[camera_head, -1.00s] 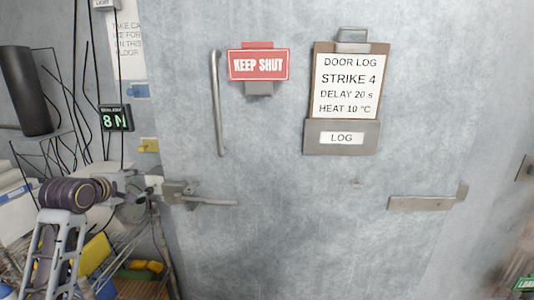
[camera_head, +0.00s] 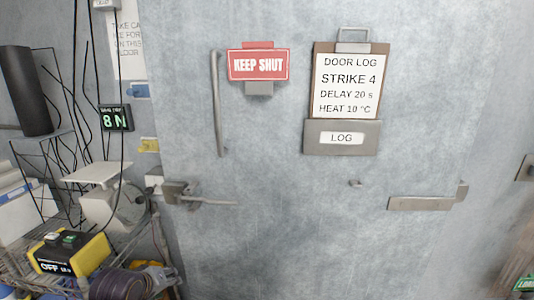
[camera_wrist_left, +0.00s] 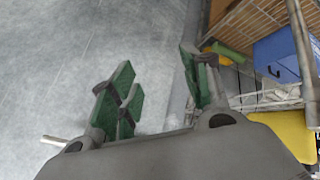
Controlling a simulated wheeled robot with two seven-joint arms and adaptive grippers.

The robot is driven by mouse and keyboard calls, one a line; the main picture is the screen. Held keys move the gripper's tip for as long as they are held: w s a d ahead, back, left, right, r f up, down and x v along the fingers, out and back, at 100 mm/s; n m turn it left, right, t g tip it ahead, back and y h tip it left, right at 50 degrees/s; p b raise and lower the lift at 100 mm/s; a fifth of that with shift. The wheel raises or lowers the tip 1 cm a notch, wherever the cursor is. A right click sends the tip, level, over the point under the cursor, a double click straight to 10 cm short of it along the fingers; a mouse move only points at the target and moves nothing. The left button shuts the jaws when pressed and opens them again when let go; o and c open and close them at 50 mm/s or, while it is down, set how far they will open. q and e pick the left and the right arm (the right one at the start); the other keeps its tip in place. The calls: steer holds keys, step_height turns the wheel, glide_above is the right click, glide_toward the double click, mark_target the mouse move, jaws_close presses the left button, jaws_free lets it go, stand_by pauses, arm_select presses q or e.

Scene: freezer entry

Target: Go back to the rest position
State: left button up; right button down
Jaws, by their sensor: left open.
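My left gripper (camera_wrist_left: 160,88) is open and empty in the left wrist view, with green pads on its fingers. The grey freezer door (camera_head: 290,220) fills the middle, with a long lever at the latch and a vertical handle (camera_head: 218,105). A metal rod end (camera_wrist_left: 53,140) shows at the lower left of the wrist view. My right gripper is not in view.
A wire rack (camera_wrist_left: 265,97) at the left holds a blue bin (camera_wrist_left: 283,57) and a black and yellow box reading OFF (camera_head: 68,253). Cables hang above it. A red KEEP SHUT sign (camera_head: 258,65) and a door log (camera_head: 347,85) are on the door.

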arm_select(q)
steer(key=s+d+f+m+g, duration=0.1)
steer(key=s+d+f+m, duration=0.25)
steer(key=s, duration=0.35)
steer(key=s+d+f+m+g, duration=0.2)
steer(key=s+f+m, duration=0.15)
steer(key=s, duration=0.35)
steer(key=s+d+f+m+g, duration=0.1)
steer(key=s+d+f+m, duration=0.1)
steer(key=s+f, duration=0.3)
steer(key=s+f+g, duration=0.1)
steer(key=s+f, duration=0.1)
steer(key=f, duration=1.4)
steer(key=s+f+g, duration=0.1)
steer(key=s+f, duration=0.1)
steer(key=f, duration=1.5)
steer(key=s+a+f, duration=0.2)
steer(key=s+f, duration=0.7)
steer(key=s, duration=0.2)
steer(key=s+a+f+g, duration=0.1)
steer(key=s+a+f, duration=0.1)
steer(key=s+f, duration=0.8)
steer(key=shift+s+f+m, duration=0.2)
steer(key=shift+s+m, duration=0.2)
steer(key=shift+s, duration=0.25)
